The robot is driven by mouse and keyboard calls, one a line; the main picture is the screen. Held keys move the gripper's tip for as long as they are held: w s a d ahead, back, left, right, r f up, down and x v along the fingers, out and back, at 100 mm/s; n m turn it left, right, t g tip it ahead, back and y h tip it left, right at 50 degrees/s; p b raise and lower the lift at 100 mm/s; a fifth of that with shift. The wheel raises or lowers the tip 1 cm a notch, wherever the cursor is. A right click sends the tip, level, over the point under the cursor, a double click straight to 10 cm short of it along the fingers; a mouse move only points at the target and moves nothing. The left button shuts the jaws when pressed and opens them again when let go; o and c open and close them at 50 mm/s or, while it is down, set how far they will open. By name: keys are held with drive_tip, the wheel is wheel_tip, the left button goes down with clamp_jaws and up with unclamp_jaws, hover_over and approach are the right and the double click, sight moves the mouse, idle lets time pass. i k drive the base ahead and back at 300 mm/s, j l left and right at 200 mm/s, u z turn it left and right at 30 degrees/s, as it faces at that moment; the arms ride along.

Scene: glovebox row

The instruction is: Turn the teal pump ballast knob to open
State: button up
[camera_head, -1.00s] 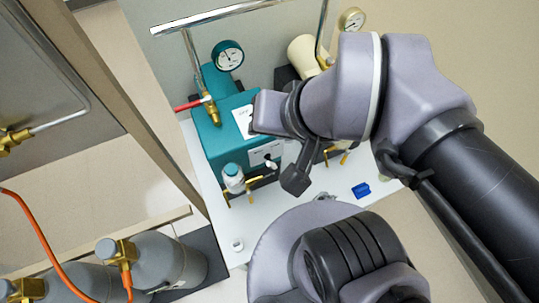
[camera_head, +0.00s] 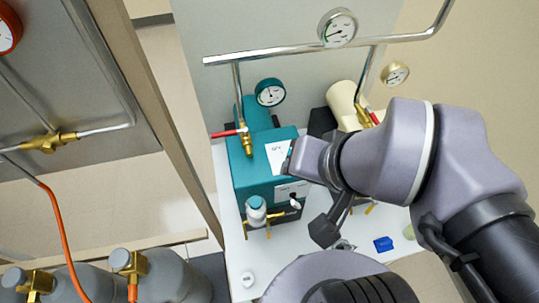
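The teal pump (camera_head: 258,183) stands on a white bench left of my arm, with a white label on its top and another on its front. A small white knob-like part (camera_head: 295,204) sits by the front label; it may be the ballast knob, but its setting is too small to read. A clear bottle with a teal cap (camera_head: 256,212) is at the pump's front left. My gripper (camera_head: 325,230) shows only as a dark piece below the wrist, right of the pump's front. Its fingertips are not clear, and I cannot tell whether it touches anything.
A cream pump (camera_head: 342,103) stands behind my wrist. A steel pipe (camera_head: 290,53) with gauges crosses above both pumps. A blue object (camera_head: 383,244) and a small white cap (camera_head: 247,279) lie on the bench (camera_head: 232,250). Grey cylinders (camera_head: 178,280) stand lower left, beside a frame post.

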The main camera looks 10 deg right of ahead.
sight(294, 203)
drive_tip(key=k+l+u, duration=0.15)
drive_tip(key=k, duration=1.05)
